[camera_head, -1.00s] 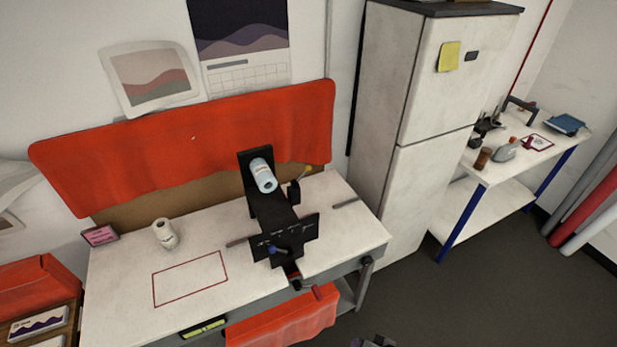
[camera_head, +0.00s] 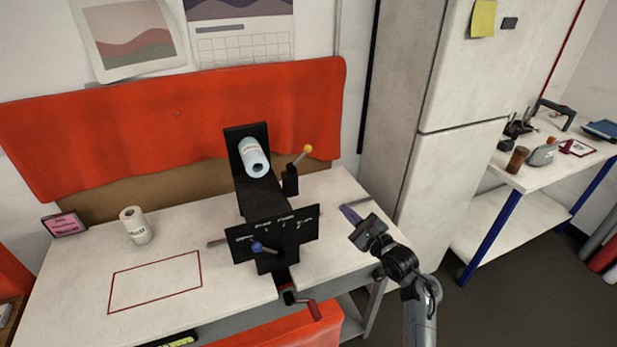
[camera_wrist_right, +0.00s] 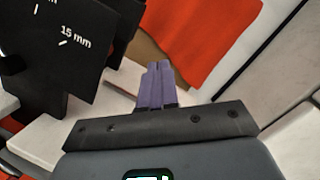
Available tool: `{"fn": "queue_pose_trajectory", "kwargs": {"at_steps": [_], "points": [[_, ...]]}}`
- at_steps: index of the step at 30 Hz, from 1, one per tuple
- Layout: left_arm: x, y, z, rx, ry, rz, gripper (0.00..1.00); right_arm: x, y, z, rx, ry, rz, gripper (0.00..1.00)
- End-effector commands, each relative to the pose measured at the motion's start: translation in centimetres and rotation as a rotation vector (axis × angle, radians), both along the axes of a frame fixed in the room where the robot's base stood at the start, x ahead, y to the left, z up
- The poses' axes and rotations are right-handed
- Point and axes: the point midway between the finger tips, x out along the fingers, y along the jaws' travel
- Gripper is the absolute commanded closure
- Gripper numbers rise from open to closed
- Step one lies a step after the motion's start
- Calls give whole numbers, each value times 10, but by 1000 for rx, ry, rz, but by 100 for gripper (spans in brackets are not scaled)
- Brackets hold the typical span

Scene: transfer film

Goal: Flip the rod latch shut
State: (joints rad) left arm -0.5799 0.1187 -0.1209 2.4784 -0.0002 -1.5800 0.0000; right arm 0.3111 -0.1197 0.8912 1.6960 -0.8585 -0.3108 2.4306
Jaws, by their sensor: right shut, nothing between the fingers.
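The black fixture (camera_head: 256,192) on the white workbench holds a light-blue roll (camera_head: 255,157) in its upper part. The yellow knob is not visible in that view. My left gripper is not in view.
The fixture's front panel (camera_head: 245,241) bears marks and a blue-knobbed lever (camera_head: 257,247). A red-handled crank (camera_head: 312,310) sticks out at the bench front. A white roll (camera_head: 137,227) stands at left near a red-outlined rectangle (camera_head: 155,282). A fridge (camera_head: 455,180) stands to the right.

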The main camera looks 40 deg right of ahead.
Motion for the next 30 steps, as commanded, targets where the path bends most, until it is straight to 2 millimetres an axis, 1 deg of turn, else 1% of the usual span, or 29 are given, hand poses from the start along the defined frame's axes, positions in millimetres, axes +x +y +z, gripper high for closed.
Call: {"fn": "queue_pose_trajectory", "kwargs": {"at_steps": [1,5,9,15,26,30], "points": [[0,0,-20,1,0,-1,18,6,-6,-3,19,-36,-15,100],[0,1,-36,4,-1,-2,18,16,-13,14,43,-103,-35,100],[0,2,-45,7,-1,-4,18,25,-11,31,48,-149,-34,100],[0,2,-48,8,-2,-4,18,29,-11,42,48,-171,-33,100],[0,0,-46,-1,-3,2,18,29,-11,43,47,-172,-32,100],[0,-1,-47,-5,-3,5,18,37,-11,45,47,-173,-32,100]]}}
